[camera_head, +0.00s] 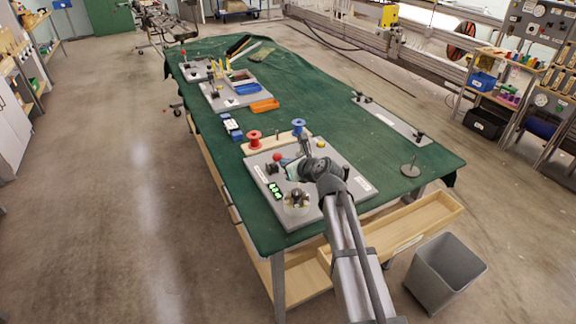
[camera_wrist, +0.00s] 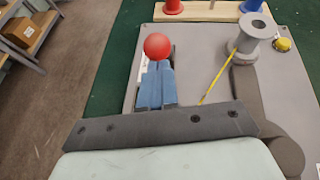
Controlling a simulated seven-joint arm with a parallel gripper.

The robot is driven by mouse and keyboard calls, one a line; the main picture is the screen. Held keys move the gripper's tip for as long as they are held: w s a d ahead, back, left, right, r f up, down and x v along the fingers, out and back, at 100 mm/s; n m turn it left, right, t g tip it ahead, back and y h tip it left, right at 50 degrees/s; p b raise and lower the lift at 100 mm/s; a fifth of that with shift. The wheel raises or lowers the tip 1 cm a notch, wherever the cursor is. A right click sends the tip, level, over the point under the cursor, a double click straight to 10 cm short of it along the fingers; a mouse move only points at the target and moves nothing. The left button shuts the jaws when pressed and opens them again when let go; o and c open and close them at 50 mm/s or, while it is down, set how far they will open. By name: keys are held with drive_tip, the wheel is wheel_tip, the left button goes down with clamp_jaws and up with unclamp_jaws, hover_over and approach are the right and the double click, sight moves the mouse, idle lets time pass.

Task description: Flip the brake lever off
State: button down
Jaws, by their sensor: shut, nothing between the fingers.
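The brake lever's red ball knob (camera_head: 277,157) stands on the grey panel (camera_head: 325,205) at the near end of the green table. The red knob (camera_wrist: 157,46) also shows in the wrist view, just beyond the tips of my blue fingers. My gripper (camera_wrist: 160,66) is shut and empty, with its fingers side by side. In the head view my gripper (camera_head: 287,171) is low over the panel, close to the knob. The lever's shaft and base are mostly hidden behind my fingers, and I cannot tell whether they touch it.
A grey spool post (camera_wrist: 251,32) with a yellow thread stands right of my fingers. Red (camera_head: 254,139) and blue (camera_head: 298,127) spools stand on a wooden strip behind the panel. A round device (camera_head: 296,201) sits on the panel's near side.

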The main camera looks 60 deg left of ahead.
drive_tip(key=shift+a+r, duration=0.1)
drive_tip(key=shift+a+r+h, duration=0.2)
drive_tip(key=shift+h, duration=0.1)
drive_tip(key=shift+a+r, duration=0.1)
drive_tip(key=shift+a, duration=0.05)
drive_tip(key=a, duration=0.1)
drive_tip(key=a+r+h, duration=0.2)
drive_tip(key=a, duration=0.1)
drive_tip(key=shift+r, duration=0.25)
drive_tip(key=a, duration=0.7)
drive_tip(key=shift+a+r, duration=0.3)
drive_tip(key=shift+a, duration=0.1)
idle(0.5)
